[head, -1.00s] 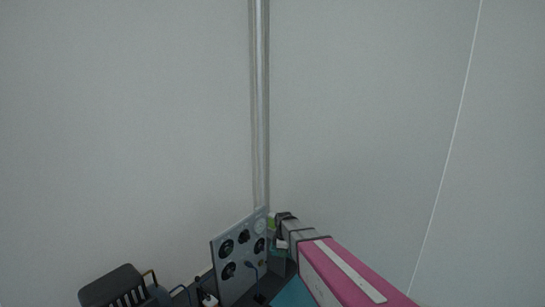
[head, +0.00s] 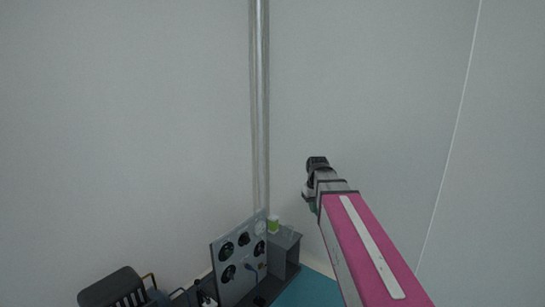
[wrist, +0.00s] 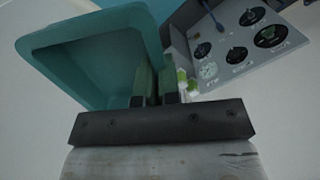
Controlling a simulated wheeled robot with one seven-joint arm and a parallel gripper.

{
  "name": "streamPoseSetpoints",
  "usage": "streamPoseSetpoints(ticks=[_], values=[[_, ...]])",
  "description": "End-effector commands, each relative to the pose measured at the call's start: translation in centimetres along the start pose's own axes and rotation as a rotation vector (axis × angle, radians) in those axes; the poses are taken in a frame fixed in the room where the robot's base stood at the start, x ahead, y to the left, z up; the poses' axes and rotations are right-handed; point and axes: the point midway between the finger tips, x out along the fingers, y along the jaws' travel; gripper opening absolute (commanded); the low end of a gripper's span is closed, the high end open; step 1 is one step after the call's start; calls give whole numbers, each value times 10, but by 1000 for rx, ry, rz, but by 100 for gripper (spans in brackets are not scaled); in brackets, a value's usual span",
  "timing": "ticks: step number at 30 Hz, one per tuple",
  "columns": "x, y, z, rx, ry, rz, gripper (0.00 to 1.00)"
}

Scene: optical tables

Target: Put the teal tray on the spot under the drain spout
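The teal tray (wrist: 95,65) fills the left of the wrist view, with its hollow inside facing the camera. My gripper (wrist: 156,80) has its two fingers on either side of the tray's right wall, near the lower corner, and appears shut on it. In the head view my gripper (head: 316,185) is raised in front of the pale wall, and the arm hides nearly all of the tray. I cannot make out a drain spout or the spot under it in either view.
A grey panel with round dark gauges (head: 240,258) stands at the bottom, also in the wrist view (wrist: 235,40). Beside it is a grey open box (head: 285,250) bearing a green and white cup (head: 274,226). A dark chair (head: 112,287) stands bottom left.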

Motion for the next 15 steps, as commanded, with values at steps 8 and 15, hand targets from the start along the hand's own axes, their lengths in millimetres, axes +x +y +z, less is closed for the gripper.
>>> streamPoseSetpoints(ticks=[8,15], values=[[-48,14,29,223,2,0,0],[-58,17,35,279,0,0,0]])
